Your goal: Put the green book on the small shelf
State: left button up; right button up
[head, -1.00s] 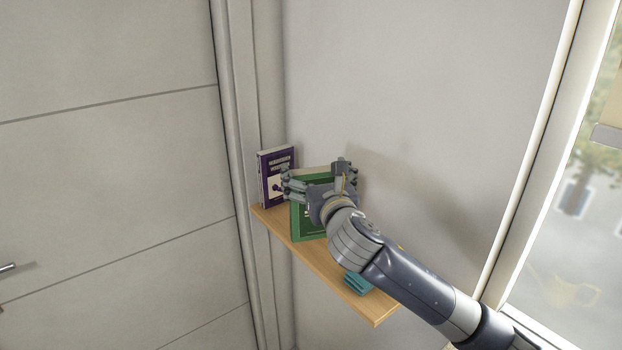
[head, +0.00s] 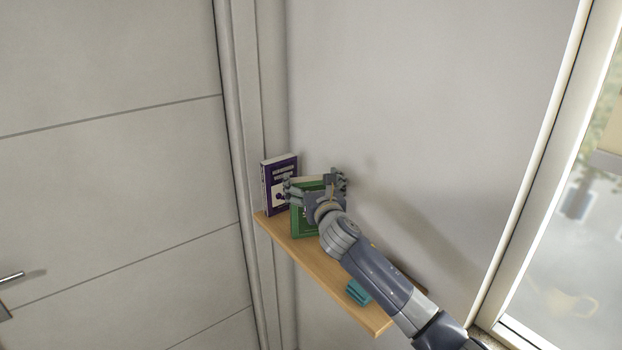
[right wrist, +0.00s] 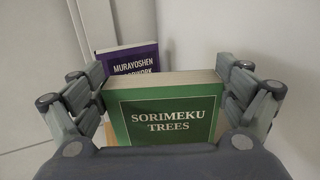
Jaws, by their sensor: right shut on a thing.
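The green book (head: 299,222) stands roughly upright at the wooden small shelf (head: 322,266), to the right of a purple book. In the right wrist view the green book (right wrist: 165,119), titled "Sorimeku Trees", fills the space between the fingers. My right gripper (head: 316,183) is shut on it, with fingers at both sides of the book. The gripper and wrist hide part of the book in the head view. Whether its lower edge touches the shelf I cannot tell for sure. My left gripper is not in view.
A purple book (head: 280,184) stands at the shelf's far left end; it also shows behind the green book in the right wrist view (right wrist: 127,60). A teal object (head: 358,291) lies near the shelf's front right, beside my arm. A window (head: 560,250) is at right.

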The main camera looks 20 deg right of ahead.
jog(key=o, duration=1.4)
jog(key=shift+f, duration=0.1)
jog(key=shift+r, duration=0.2)
jog(key=shift+s+f, duration=0.15)
jog(key=shift+s, duration=0.15)
jog(key=s, duration=0.4)
jog(key=s+b, duration=0.1)
jog(key=s, duration=0.2)
jog(key=s+b, duration=0.1)
jog(key=s, duration=0.3)
jog(key=shift+s+a, duration=0.3)
